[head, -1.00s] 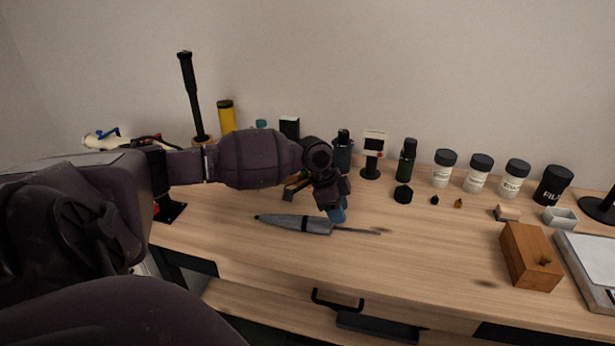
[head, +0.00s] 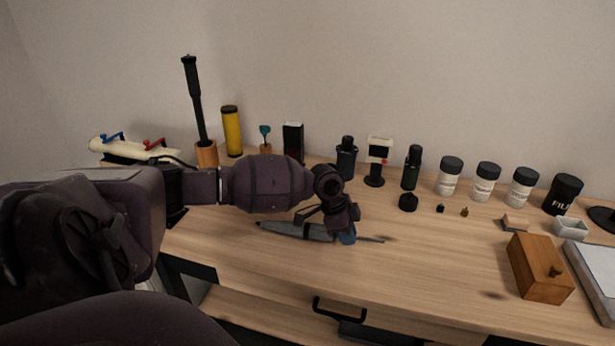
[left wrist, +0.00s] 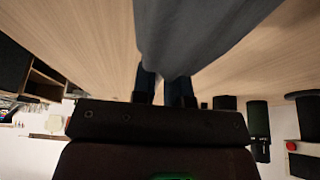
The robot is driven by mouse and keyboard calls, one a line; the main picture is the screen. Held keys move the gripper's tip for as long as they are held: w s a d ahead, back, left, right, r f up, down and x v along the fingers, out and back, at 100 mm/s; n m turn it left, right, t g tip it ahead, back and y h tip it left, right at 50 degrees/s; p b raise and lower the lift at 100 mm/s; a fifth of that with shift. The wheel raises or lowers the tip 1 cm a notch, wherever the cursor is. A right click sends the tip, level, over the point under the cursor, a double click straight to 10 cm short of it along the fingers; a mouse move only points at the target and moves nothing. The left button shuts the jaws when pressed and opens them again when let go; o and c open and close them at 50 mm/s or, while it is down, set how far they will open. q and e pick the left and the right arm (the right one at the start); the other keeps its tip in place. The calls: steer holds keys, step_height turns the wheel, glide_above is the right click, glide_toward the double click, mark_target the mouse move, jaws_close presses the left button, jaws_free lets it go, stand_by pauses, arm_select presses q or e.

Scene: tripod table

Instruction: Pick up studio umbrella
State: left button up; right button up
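The studio umbrella (head: 290,230) is a folded grey umbrella lying on the wooden table, with a dark band and a thin shaft pointing right. My left gripper (head: 347,238) is down at its right part and covers some of it. In the left wrist view the grey umbrella cloth (left wrist: 195,35) looms large and close and narrows towards the fingers (left wrist: 166,88). The cloth hides the fingertips. The fingers stand apart, but I cannot tell if they press on the umbrella. My right gripper is out of view.
Dark bottles, several white jars (head: 485,182) and a black canister (head: 563,194) line the back. A wooden box (head: 539,268) stands at the right. A yellow tube (head: 231,131) and a tall black rod (head: 195,95) stand back left. The table's front middle is clear.

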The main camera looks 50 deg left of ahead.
arm_select(q)
jaws_close()
